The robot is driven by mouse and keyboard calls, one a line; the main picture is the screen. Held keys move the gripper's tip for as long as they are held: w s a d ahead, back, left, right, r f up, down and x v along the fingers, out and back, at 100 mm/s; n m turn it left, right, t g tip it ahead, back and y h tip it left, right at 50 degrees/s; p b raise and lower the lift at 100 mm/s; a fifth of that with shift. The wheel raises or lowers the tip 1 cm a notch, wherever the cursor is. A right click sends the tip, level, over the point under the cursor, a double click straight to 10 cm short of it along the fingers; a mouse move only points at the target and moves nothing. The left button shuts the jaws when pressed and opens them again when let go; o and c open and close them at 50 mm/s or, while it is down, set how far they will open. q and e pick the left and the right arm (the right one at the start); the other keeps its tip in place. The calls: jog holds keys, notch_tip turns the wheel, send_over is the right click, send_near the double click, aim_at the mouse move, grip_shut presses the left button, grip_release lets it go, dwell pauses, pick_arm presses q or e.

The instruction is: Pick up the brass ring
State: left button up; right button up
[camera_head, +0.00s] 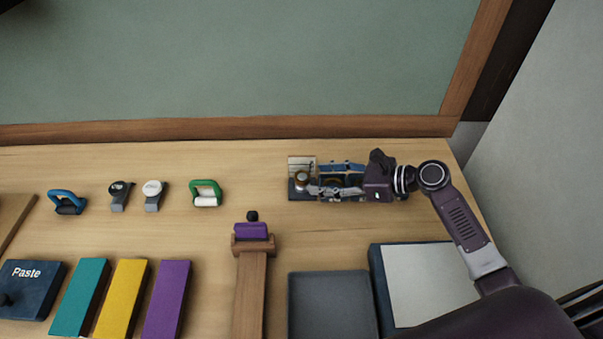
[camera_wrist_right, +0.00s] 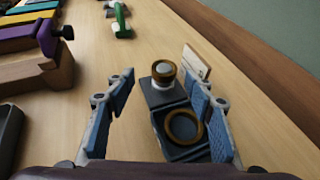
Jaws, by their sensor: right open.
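The brass ring (camera_wrist_right: 184,127) lies flat in a dark square tray (camera_wrist_right: 158,128) in the right wrist view. My right gripper (camera_wrist_right: 157,80) is open. Its blue finger pads stand on either side of the tray, the right pad closer to the ring. The ring appears apart from both pads. In the head view my right gripper (camera_head: 322,179) reaches in from the right over the tray and hides much of the ring. A brass-rimmed cap on a white post (camera_wrist_right: 163,74) stands on a dark block just beyond the ring. My left gripper does not show.
A small pale upright plate (camera_wrist_right: 196,63) stands beside the post. Green (camera_head: 206,193), white (camera_head: 153,194), black (camera_head: 119,195) and blue (camera_head: 67,201) fittings lie to the left. A wooden stand (camera_head: 251,285) and grey tray (camera_head: 331,304) are nearer. A wooden-edged board (camera_head: 220,128) runs behind.

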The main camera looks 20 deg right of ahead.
aim_at(303, 176)
jog(key=x, duration=0.2)
jog(key=p+x, duration=0.1)
jog(key=x, duration=0.1)
jog(key=shift+w+d, duration=0.25)
jog(key=shift+w, duration=0.1)
jog(key=shift+w+a+f, duration=0.1)
jog(key=shift+w+a, duration=0.05)
jog(key=shift+a, duration=0.1)
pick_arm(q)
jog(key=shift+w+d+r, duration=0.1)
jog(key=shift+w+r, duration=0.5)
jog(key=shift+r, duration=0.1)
pick_arm(e)
jog(key=c, duration=1)
